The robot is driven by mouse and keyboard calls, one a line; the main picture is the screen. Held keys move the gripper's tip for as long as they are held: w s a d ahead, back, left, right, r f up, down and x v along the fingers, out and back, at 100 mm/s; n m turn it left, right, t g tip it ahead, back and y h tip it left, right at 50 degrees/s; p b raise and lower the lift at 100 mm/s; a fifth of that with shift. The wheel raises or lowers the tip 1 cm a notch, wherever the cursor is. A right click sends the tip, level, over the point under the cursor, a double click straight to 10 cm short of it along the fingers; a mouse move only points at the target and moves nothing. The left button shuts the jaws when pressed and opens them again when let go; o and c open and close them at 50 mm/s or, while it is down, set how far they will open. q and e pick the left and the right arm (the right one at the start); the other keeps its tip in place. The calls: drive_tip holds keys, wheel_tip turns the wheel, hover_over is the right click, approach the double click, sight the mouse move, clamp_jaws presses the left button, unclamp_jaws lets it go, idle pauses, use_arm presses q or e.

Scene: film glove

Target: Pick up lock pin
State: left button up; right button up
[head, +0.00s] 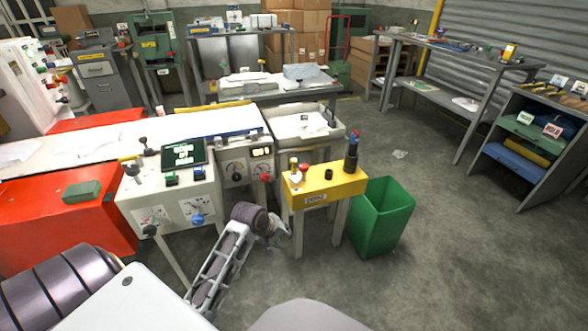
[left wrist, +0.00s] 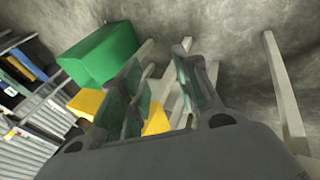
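I cannot make out for certain which thing is the lock pin. A yellow control box (head: 330,188) stands on legs in the middle of the head view. On its top are a small brass-and-white piece (head: 294,166), a red button (head: 304,168), a black knob (head: 328,174) and a tall black post (head: 351,155) with a red top. My left gripper (head: 278,230) is below and left of the yellow box, near its legs. In the left wrist view its two fingers (left wrist: 160,90) are apart with nothing seen between them; the yellow box (left wrist: 155,121) shows behind them. My right gripper is not in view.
A green bin (head: 380,215) stands right of the yellow box. A white control console (head: 170,205) with gauges is on the left, beside a red cabinet (head: 90,225). Shelves (head: 530,145) stand far right.

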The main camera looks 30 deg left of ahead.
sight(292, 161)
use_arm(q)
drive_tip(key=w+a+r+n+t+h, duration=0.1)
drive_tip(key=w+a+r+n+t, duration=0.2)
drive_tip(key=w+a+r+n, duration=0.4)
drive_tip(key=w+a+r+n+t+h+b, duration=0.1)
drive_tip(key=w+a+r+n+t, duration=0.3)
drive_tip(key=w+a+r+n, duration=0.3)
drive_tip(key=w+a+n, duration=0.1)
drive_tip(key=a+n, duration=0.2)
drive_tip(key=n, duration=0.4)
drive_tip(key=shift+w+a+r+n+h, duration=0.3)
drive_tip(key=shift+a, duration=0.05)
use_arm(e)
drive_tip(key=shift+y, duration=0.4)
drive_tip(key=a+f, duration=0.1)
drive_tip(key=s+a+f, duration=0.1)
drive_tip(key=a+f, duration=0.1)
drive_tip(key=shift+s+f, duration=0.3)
